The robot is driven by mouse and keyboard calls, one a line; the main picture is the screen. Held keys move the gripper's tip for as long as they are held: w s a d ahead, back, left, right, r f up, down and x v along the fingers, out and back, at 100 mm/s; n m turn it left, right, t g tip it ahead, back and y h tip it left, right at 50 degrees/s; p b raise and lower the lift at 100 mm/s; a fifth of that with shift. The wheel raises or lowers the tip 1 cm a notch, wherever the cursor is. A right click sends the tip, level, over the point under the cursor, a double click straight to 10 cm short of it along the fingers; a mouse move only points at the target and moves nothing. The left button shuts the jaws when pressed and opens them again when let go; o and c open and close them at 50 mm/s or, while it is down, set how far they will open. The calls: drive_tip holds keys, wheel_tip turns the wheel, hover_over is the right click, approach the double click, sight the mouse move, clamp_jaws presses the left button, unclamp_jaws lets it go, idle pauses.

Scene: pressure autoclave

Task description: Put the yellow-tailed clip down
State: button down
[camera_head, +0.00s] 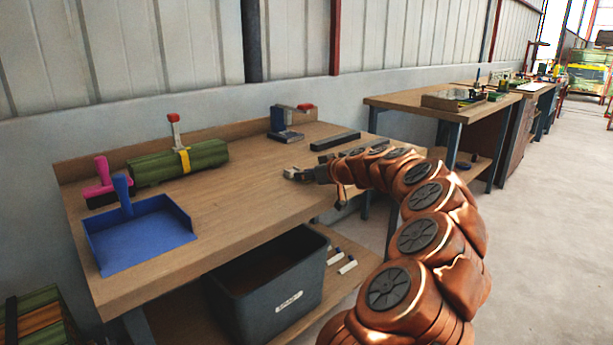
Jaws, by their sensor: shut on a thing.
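My gripper (300,174) is at the end of my copper-coloured arm, over the right part of the wooden workbench (245,205), near its front edge. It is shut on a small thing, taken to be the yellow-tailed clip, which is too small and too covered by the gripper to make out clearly. I cannot tell whether the clip touches the bench top.
A red-topped clamp device (287,122) and dark bar (335,141) stand behind my gripper. A dark bin (268,283) is below. The bench middle is clear.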

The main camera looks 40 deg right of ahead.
drive_tip(key=shift+f, duration=0.2)
drive_tip(key=c, duration=0.9)
unclamp_jaws()
drive_tip(key=shift+r, duration=0.1)
drive_tip(key=shift+r, duration=0.2)
drive_tip(key=p+v, duration=0.1)
drive_tip(key=v, duration=1.1)
drive_tip(key=shift+p, duration=0.35)
